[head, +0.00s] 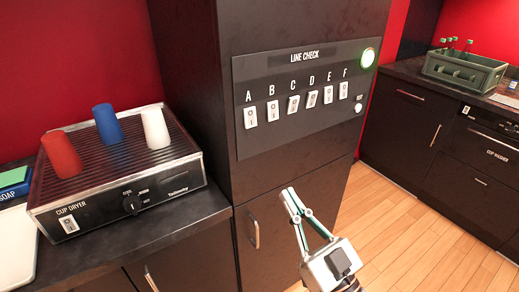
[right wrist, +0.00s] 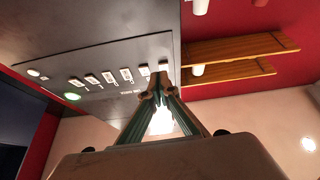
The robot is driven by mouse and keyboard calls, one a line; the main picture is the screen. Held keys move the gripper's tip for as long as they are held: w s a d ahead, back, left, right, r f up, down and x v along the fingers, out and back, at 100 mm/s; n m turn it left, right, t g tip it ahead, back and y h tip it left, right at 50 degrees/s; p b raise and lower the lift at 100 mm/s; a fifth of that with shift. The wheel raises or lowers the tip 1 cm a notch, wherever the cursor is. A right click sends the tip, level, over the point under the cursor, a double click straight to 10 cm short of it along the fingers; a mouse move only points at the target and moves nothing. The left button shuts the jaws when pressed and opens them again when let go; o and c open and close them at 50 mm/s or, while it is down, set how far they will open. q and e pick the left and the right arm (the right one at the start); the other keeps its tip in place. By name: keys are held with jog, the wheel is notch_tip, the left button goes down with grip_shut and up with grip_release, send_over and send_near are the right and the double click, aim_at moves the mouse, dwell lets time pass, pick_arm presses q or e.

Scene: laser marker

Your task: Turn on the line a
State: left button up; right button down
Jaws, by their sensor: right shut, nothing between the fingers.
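The line check panel (head: 300,128) is on the front of a tall dark cabinet, with a row of white rocker switches labelled A to F. The switch under A (head: 250,117) is at the row's left end; I cannot tell its position. A round lamp (head: 367,57) at the panel's top right glows green. My right gripper (head: 287,191) is shut and empty, below the panel and apart from it in the head view. In the right wrist view, its fingertips (right wrist: 160,82) appear near the A end of the switch row. My left gripper is not in view.
A cup dryer (head: 115,180) with red, blue and white cups stands on the left counter. A small round white button (head: 358,107) is at the panel's lower right. A green crate (head: 463,72) with bottles stands on the right counter. Wooden floor is open at the lower right.

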aim_at(251, 120)
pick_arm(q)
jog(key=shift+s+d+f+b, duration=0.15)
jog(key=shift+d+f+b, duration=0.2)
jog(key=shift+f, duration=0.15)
pick_arm(e)
jog(key=shift+t+y, duration=0.5)
jog(key=shift+t, duration=0.3)
jog(key=r, duration=0.2)
jog(key=s+r, duration=0.1)
jog(key=r, duration=0.1)
jog(key=shift+s+r, duration=0.1)
jog(key=shift+r, duration=0.1)
jog(key=x, duration=0.4)
jog(key=w+f+p+x, duration=0.1)
jog(key=x, duration=0.3)
jog(key=f+x, duration=0.1)
jog(key=x, duration=0.3)
jog(key=shift+w+a+r+p, duration=0.1)
jog(key=shift+w+a+p, duration=0.15)
jog(key=shift+a+p, duration=0.15)
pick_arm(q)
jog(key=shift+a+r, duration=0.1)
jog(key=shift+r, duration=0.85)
pick_arm(e)
jog(key=shift+w+a, duration=0.1)
jog(key=shift+w, duration=0.2)
